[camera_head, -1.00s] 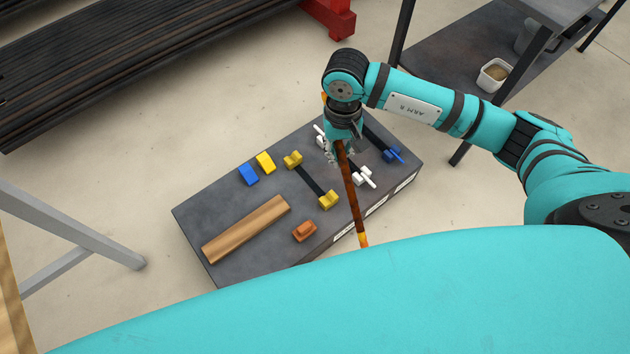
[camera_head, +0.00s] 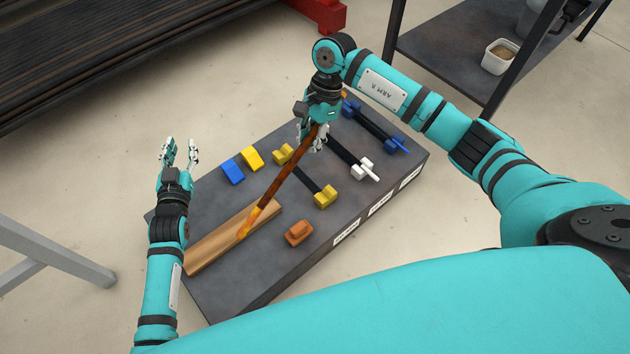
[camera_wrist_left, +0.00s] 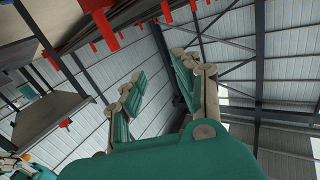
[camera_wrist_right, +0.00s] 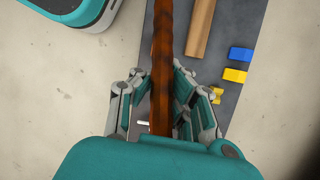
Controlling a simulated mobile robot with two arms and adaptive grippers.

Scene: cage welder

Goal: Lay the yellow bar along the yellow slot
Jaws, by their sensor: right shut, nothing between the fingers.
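The bar is rusty brown with yellow-orange ends (camera_head: 277,187). It runs slantwise over the bench, its near end over the wooden plank. In the right wrist view the bar (camera_wrist_right: 163,60) passes along the middle, between the two fingers. My left gripper (camera_head: 178,153) is open and empty, pointing up.
The wooden plank (camera_head: 205,252) lies at the bench's left. Blue (camera_head: 232,172) and yellow (camera_head: 252,158) blocks and an orange block (camera_head: 299,233) stand on the bench. White (camera_head: 364,169) and blue (camera_head: 395,143) brackets are at right. A grey frame (camera_head: 60,255) stands at left.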

